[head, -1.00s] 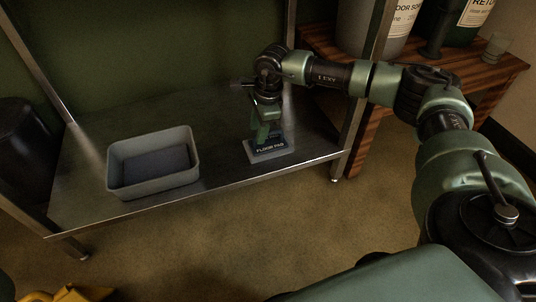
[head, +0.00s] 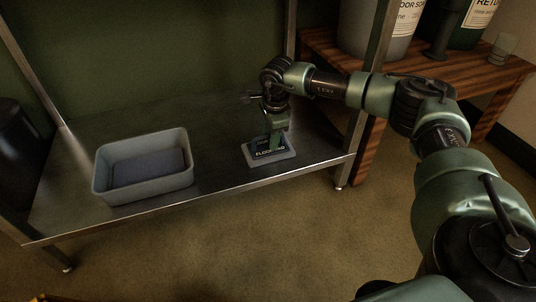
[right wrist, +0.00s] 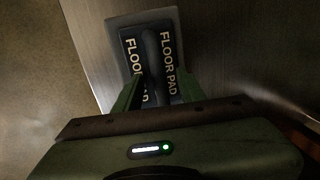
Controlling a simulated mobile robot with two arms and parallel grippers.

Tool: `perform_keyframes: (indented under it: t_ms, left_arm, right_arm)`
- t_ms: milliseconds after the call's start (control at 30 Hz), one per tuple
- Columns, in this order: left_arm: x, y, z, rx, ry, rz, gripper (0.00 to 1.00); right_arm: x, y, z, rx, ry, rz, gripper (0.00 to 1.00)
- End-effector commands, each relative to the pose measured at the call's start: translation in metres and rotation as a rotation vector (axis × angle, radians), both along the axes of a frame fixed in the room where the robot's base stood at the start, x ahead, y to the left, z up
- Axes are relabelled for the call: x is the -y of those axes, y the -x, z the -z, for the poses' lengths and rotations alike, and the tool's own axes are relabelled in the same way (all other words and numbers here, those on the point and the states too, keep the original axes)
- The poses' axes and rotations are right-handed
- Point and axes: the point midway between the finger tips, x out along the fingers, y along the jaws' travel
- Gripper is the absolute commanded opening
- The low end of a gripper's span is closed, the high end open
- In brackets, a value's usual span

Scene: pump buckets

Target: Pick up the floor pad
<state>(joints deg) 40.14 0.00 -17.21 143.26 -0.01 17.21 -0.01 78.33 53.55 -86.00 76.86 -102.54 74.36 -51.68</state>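The floor pad (head: 258,153) is a dark block with a "FLOOR PAD" label and a light grey rim. It lies on the metal shelf, right of the grey bin. In the right wrist view the pad (right wrist: 165,40) shows two white labels with a dark ridge between them. My right gripper (head: 276,138) points down at the pad and hides part of its label. Its two green fingers (right wrist: 157,92) stand apart, one toward each side of the pad; contact is unclear. My left gripper is out of view.
A grey open bin (head: 110,187) stands left on the metal shelf (head: 215,165). The shelf has metal posts (head: 372,85) and a front edge. A wooden table (head: 400,63) with large containers is at the right. A dark rounded container (head: 15,155) stands far left. Shelf between bin and pad is clear.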

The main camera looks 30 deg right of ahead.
Motion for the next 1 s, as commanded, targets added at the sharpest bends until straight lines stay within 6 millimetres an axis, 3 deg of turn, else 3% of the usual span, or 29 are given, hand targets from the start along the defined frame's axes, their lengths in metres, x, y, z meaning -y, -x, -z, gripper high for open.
perform_keyframes:
  t_ms: [167,300,1000]
  left_arm:
    - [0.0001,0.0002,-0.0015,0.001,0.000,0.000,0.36]
    - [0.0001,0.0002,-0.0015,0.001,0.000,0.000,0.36]
    - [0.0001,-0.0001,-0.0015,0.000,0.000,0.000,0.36]
  right_arm:
    - [-0.0002,-0.0004,-0.0020,0.001,-0.001,0.000,0.37]
    - [-0.0002,-0.0003,-0.0020,0.001,-0.001,0.000,0.00]
    - [-0.0002,-0.0001,-0.0017,0.001,-0.001,0.000,0.00]
